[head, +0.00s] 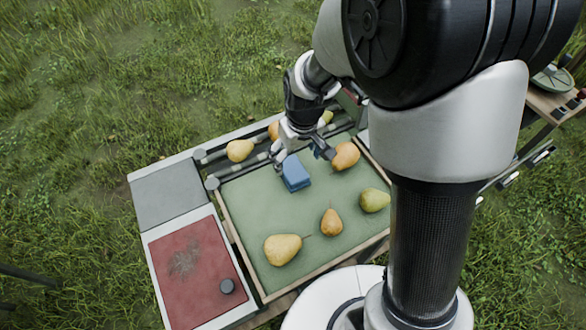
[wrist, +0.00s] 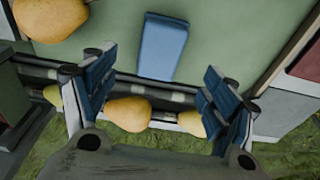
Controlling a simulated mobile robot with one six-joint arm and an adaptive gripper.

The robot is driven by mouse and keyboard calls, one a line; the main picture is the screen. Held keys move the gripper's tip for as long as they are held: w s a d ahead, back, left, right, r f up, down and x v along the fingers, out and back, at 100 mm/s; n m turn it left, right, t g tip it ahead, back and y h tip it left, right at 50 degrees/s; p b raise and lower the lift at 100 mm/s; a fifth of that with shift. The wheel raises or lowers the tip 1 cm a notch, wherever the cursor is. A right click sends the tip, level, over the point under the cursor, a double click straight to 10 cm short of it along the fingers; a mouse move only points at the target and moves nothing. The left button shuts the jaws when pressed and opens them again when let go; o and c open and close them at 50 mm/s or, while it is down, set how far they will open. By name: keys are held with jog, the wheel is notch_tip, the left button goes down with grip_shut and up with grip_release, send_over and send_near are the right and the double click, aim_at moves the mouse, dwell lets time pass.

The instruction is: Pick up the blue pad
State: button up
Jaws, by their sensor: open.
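The blue pad (head: 295,173) lies on the green tray surface (head: 250,205) near its back edge. In the wrist view the blue pad (wrist: 163,46) lies flat on the green surface, ahead of the fingertips and roughly midway between them. My gripper (head: 303,152) is just behind and above the pad in the head view. In the wrist view my gripper (wrist: 152,92) has its two blue-padded fingers spread wide with nothing held between them. The pad appears apart from both fingers.
Several pears lie around, including an orange one (head: 346,156) right of the pad and a yellow one (head: 283,249) in front. Rollers (head: 240,166) run behind the tray. A red panel (head: 195,272) with a dark knob is at left. Green surface left of the pad is clear.

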aim_at(293, 169)
jog(key=f+b, duration=0.1)
jog(key=f, duration=0.2)
jog(key=w+f+b, duration=0.1)
jog(key=f, duration=0.1)
jog(key=f+b, duration=0.1)
jog(key=f, duration=0.2)
jog(key=shift+w+a+f, duration=0.25)
jog(key=shift+a+f, duration=0.1)
jog(key=shift+r, duration=0.1)
jog(key=shift+c, duration=0.3)
jog(key=c, duration=1.1)
